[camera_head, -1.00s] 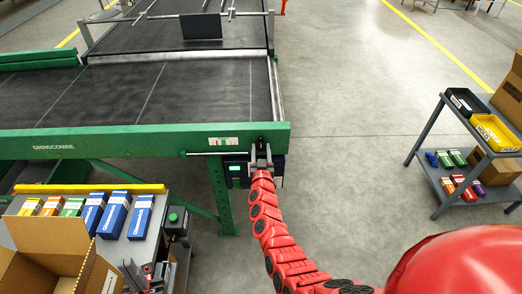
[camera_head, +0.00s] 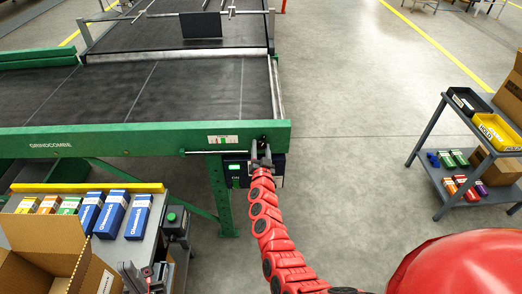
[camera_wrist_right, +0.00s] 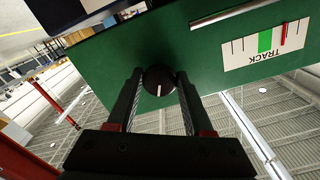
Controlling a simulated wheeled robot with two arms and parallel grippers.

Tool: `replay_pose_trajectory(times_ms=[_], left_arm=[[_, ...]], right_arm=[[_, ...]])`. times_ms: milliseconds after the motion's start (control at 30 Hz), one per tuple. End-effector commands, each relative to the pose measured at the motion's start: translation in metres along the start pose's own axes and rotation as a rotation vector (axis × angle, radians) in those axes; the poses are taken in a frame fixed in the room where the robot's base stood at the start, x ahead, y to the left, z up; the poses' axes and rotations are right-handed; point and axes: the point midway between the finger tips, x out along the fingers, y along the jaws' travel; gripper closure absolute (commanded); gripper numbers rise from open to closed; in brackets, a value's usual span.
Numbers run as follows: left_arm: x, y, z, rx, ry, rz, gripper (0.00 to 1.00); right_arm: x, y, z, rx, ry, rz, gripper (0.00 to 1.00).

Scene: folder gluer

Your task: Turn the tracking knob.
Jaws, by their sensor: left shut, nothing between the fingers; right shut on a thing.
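The tracking knob (camera_wrist_right: 158,81) is a round black knob with a white pointer line, on the green side plate (camera_wrist_right: 130,50) of the conveyor. In the right wrist view it sits between the fingertips of my right gripper (camera_wrist_right: 156,84), which is shut on it. Beside it is a white label (camera_wrist_right: 265,45) reading "TRACK", with a green band and a red needle. In the head view my right gripper (camera_head: 262,158) is at the right end of the green beam (camera_head: 120,142), and hides the knob. My left gripper (camera_head: 148,274) is shut and empty at the bottom, beside the small table.
A dark control box (camera_head: 237,172) with a green display hangs below the beam. Blue cartons (camera_head: 112,214) and an open cardboard box (camera_head: 45,250) stand at lower left. A grey cart (camera_head: 440,150) with trays is at right. The floor between is clear.

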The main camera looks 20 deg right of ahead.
Motion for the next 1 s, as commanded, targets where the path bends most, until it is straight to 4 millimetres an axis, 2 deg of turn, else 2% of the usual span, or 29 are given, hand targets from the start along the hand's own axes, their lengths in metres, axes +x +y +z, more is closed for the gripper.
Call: replay_pose_trajectory(times_ms=[300,733,767,900,1000], left_arm=[[-0.0058,0.0003,0.0010,0.000,0.000,0.000,1.00],[-0.0059,0.0003,0.0010,0.000,0.000,0.000,1.00],[-0.0059,0.0003,0.0010,0.000,0.000,0.000,1.00],[-0.0059,0.0003,0.0010,0.000,0.000,0.000,1.00],[-0.0058,0.0003,0.0010,0.000,0.000,0.000,1.00]], right_arm=[[-0.0007,0.0002,0.0024,0.096,-0.004,0.001,1.00],[-0.0009,0.0001,0.0026,0.106,-0.005,0.000,1.00],[-0.0009,0.0000,0.0027,0.105,-0.006,0.000,0.43],[-0.0006,-0.0001,0.0019,0.105,-0.004,0.000,0.21],[-0.0005,-0.0002,0.0016,0.105,-0.003,0.000,0.21]])
